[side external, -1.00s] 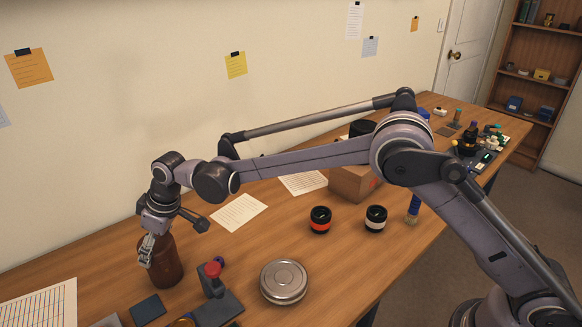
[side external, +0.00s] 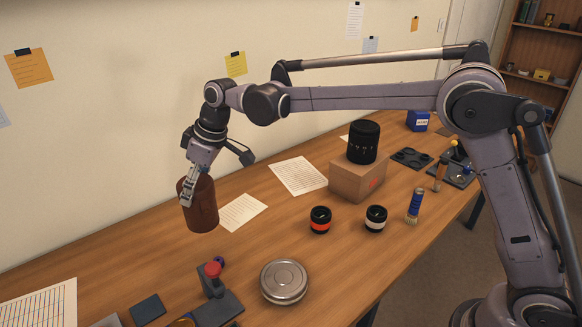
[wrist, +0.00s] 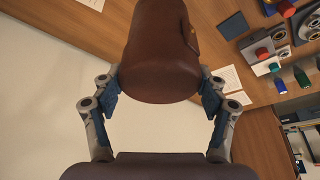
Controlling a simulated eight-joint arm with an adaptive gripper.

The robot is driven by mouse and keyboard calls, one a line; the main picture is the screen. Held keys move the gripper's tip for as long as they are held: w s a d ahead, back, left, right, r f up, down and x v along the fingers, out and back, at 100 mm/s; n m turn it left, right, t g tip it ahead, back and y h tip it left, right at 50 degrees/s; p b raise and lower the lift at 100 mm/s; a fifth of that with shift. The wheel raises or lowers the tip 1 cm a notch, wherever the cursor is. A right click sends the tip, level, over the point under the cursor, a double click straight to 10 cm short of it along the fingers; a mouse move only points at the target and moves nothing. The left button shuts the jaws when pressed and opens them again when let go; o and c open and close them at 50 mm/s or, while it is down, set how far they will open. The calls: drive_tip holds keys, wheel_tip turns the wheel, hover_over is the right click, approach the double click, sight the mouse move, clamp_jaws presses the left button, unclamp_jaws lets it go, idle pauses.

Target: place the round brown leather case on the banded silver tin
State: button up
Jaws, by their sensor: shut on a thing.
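The round brown leather case (side external: 203,207) is a tall brown cylinder, held roughly upright in the side external view. My gripper (side external: 188,188) is shut on its upper part. The case appears lifted off the table, left of the lying paper sheet. In the wrist view the case (wrist: 160,55) fills the upper middle, between the two fingers of my gripper (wrist: 158,95). The banded silver tin (side external: 284,281) lies flat on the table, closer to the camera and to the right of the case. Its lid is bare.
A black stand with a red knob (side external: 212,270) is just left of the tin. Two short lens barrels (side external: 320,219) (side external: 376,218) stand beyond it to the right. A cardboard box (side external: 357,181) carries a black cylinder (side external: 363,142).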

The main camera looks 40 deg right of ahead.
drive_tip(key=s+d+r, duration=0.2)
drive_tip(key=s+d, duration=0.8)
drive_tip(key=s, duration=0.1)
drive_tip(key=s+d+r, duration=0.2)
drive_tip(key=s+d, duration=0.8)
drive_tip(key=w+a+f, duration=0.1)
drive_tip(key=a+f, duration=1)
drive_tip(key=a, duration=0.1)
drive_tip(key=shift+n, duration=0.4)
drive_tip(key=shift+f, duration=0.15)
drive_tip(key=o, duration=1.7)
drive_tip(key=shift+d+f, duration=0.1)
